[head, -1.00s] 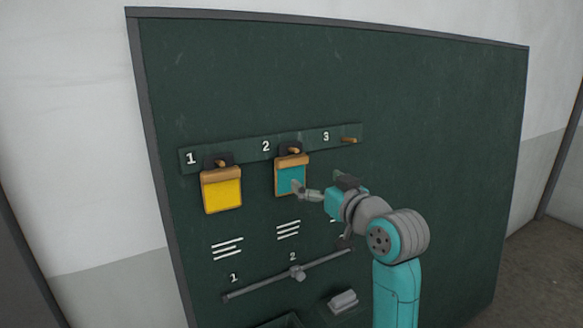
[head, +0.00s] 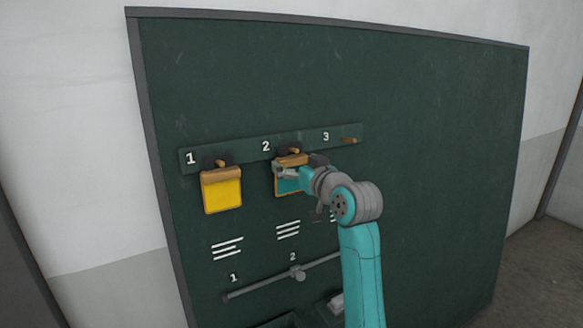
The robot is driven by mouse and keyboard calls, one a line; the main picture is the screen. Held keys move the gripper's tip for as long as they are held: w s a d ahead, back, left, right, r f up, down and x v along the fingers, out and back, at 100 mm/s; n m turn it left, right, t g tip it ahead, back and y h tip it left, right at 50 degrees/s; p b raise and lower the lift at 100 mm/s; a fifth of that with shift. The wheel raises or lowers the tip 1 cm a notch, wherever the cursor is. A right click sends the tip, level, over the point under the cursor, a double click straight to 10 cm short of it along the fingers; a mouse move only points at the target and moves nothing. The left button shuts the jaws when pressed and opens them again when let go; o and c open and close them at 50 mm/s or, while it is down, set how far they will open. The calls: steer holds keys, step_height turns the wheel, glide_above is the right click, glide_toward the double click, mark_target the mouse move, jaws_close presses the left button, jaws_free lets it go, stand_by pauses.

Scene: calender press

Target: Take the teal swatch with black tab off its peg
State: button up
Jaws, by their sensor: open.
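The teal swatch (head: 287,187) hangs by its black tab (head: 284,151) from the wooden peg (head: 295,150) under number 2. It has a tan bar along its top and a tan edge. My gripper (head: 283,172) is open in front of the upper part of the swatch, over the tan bar and the teal face. It hides part of both. I cannot tell whether the fingers touch the swatch.
A yellow swatch (head: 222,193) hangs from peg 1 at the left. Peg 3 (head: 349,140) is bare, on the same rail (head: 250,150). A grey rod with a knob (head: 297,272) runs across the green board below. The board above the rail is clear.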

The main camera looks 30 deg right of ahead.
steer(key=shift+w, duration=0.6)
steer(key=c, duration=0.8)
steer(key=shift+s+r, duration=0.1)
steer(key=shift+r, duration=0.25)
steer(key=s, duration=1.8)
steer(key=shift+r, duration=0.3)
